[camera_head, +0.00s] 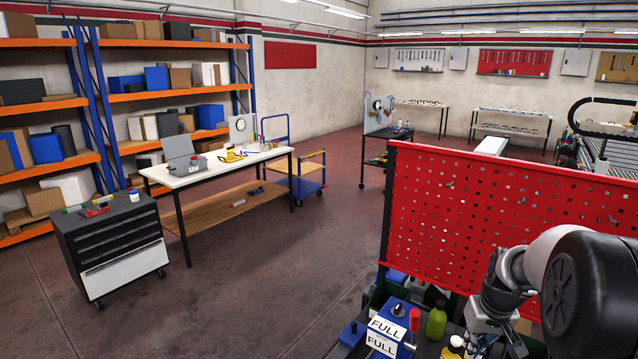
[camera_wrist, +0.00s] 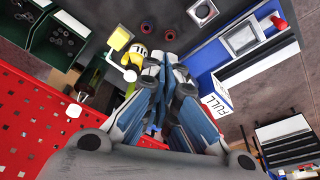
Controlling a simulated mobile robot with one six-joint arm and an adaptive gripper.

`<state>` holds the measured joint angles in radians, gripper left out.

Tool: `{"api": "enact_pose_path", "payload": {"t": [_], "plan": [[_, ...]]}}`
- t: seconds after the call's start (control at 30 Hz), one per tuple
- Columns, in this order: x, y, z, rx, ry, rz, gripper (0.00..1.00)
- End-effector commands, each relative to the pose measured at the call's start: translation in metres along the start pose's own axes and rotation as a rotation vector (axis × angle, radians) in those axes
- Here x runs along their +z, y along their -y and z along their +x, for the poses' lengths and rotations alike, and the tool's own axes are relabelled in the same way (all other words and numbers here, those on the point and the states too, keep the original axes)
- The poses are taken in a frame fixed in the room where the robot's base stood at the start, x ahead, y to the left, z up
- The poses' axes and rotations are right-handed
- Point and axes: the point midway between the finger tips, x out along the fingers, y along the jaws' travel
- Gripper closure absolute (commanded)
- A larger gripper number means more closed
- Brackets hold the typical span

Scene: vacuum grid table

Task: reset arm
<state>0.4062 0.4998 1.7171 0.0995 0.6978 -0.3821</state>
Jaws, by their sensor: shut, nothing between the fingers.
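My gripper (camera_wrist: 166,62) points down in the wrist view, above a dark work surface. Its two fingers are together and nothing shows between them. In the head view my gripper (camera_head: 484,342) is at the lower right, in front of the red perforated panel, and its fingertips are hard to make out. My arm bends down to it from the right edge.
A red perforated panel (camera_head: 500,205) stands behind my arm. A blue box labelled FULL (camera_head: 392,328), a green bottle (camera_head: 436,322) and a yellow-topped bottle (camera_wrist: 138,52) are close by. Green bins (camera_wrist: 60,40) hold dark parts. Open floor (camera_head: 290,270) lies left.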

Motion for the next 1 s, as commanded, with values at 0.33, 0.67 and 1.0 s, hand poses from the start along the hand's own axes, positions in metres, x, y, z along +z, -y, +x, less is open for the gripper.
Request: {"api": "enact_pose_path", "payload": {"t": [0.33, 0.67, 1.0], "plan": [[0.081, 0.095, -0.088, -0.004, -0.068, -0.045, 1.0], [0.217, 0.156, -0.115, -0.021, -0.135, -0.077, 1.0], [0.294, 0.169, -0.099, -0.036, -0.171, -0.086, 1.0]]}}
